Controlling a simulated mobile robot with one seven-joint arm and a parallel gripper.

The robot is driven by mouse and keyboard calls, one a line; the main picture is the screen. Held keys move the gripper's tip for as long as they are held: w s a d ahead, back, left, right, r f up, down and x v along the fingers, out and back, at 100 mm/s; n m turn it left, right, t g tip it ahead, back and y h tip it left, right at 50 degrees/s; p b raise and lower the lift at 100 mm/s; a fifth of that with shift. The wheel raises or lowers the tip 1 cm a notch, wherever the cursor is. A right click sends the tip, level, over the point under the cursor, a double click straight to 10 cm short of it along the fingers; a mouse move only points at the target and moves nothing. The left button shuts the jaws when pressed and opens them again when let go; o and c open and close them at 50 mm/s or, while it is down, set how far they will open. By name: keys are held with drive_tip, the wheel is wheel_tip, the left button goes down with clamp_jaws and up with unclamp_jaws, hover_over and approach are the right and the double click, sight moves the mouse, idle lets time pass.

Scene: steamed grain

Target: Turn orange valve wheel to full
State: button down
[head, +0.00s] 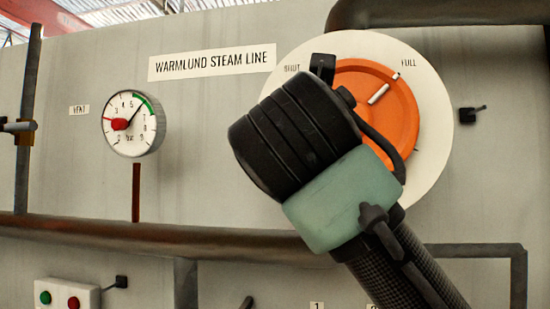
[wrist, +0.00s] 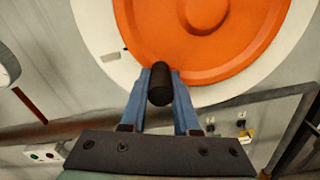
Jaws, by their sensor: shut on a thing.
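The orange valve wheel (head: 398,112) sits on a round cream dial plate (head: 436,120) on the grey wall. Labels SHUT (head: 291,68) and FULL (head: 408,64) are at the plate's upper left and upper right. A white mark (head: 378,94) on the wheel slants up and right, towards the FULL side. In the wrist view the wheel (wrist: 250,55) fills the top, and my gripper (wrist: 160,76) is shut on its black handle (wrist: 160,92) near the lower rim. In the head view my wrist covers the wheel's left part, and the fingertips are hidden.
A pressure gauge (head: 140,135) with a green band is on the left. Brown pipes run above (head: 440,12) and below (head: 130,232) the wheel. A box with green and red buttons (head: 66,296) is at the lower left.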

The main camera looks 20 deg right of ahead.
drive_tip(key=shift+d+f, duration=0.1)
drive_tip(key=shift+f, duration=0.05)
drive_tip(key=c, duration=0.7)
unclamp_jaws()
drive_tip(key=shift+s+d, duration=0.1)
drive_tip(key=shift+s, duration=0.05)
drive_tip(key=shift+o, duration=0.2)
drive_tip(key=shift+s+a, duration=0.1)
drive_tip(key=shift+a, duration=0.15)
drive_tip(key=b+v, duration=0.3)
drive_tip(key=v, duration=0.9)
drive_tip(key=shift+s, duration=0.25)
